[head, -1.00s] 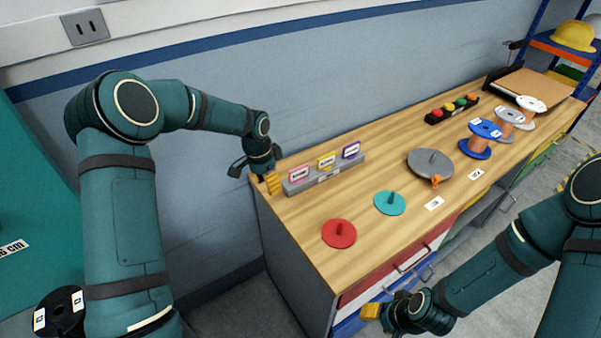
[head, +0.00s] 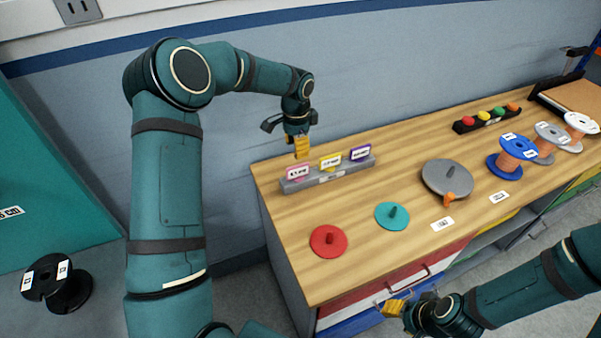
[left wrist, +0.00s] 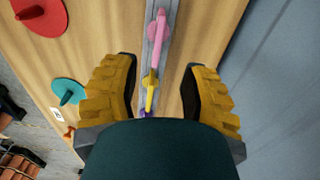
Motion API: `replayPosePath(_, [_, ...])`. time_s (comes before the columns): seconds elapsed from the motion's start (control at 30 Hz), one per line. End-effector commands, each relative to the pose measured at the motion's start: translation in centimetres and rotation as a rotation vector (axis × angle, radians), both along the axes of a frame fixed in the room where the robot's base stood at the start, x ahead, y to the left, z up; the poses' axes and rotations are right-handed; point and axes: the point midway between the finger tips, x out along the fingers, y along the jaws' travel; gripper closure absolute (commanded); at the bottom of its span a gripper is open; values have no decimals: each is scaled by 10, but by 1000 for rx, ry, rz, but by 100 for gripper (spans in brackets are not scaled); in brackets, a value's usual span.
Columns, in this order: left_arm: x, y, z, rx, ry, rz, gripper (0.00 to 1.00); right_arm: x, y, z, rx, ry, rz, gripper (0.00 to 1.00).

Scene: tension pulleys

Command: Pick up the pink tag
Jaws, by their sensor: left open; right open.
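The pink tag (head: 297,172) stands upright at the left end of a grey rack (head: 330,176) near the back edge of the wooden bench. A yellow tag (head: 330,162) and a purple tag (head: 360,153) stand beside it in the same rack. My left gripper (head: 302,150) is above the pink tag, pointing down, open and empty. In the left wrist view the pink tag (left wrist: 158,40) shows edge-on between and beyond the open yellow fingers (left wrist: 158,88), not touching them. My right gripper (head: 392,308) is in front of the bench drawers, away from the rack.
A red disc (head: 328,241), a teal disc (head: 392,216) and a grey disc with an orange part (head: 447,180) lie on the bench. Spools (head: 511,157) and a tray of coloured knobs (head: 485,117) are to the right. The wall is close behind the rack.

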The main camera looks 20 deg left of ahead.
Motion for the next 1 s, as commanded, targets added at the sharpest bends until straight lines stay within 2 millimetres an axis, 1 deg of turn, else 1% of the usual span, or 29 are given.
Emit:
replayPosePath(0.03, [0, 0, -13, 0, 3, -1, 56, -1, 0, -3, 0, 2, 2, 53])
replayPosePath(0.2, [0, 0, -41, 0, 1, 0, 56, -2, 0, -7, 1, 4, 4, 53])
replayPosePath(0.3, [0, 0, -50, -1, -1, 0, 56, -2, 0, -8, 1, 5, 4, 53])
replayPosePath(0.47, [0, -1, -57, -1, -1, 0, 56, -3, 0, -8, 2, 6, 4, 53])
replayPosePath(0.57, [0, -1, -64, -1, 1, -2, 56, -3, 0, -10, 2, 8, 5, 53])
replayPosePath(0.83, [-1, -3, -102, -2, 1, 0, 56, -5, 1, -17, 2, 12, 9, 53])
replayPosePath(0.9, [-1, -3, -106, -1, -1, 0, 56, -6, 1, -18, 2, 13, 9, 53])
replayPosePath(1.0, [-1, -3, -106, -1, -4, 0, 56, -6, 1, -17, 2, 13, 9, 53])
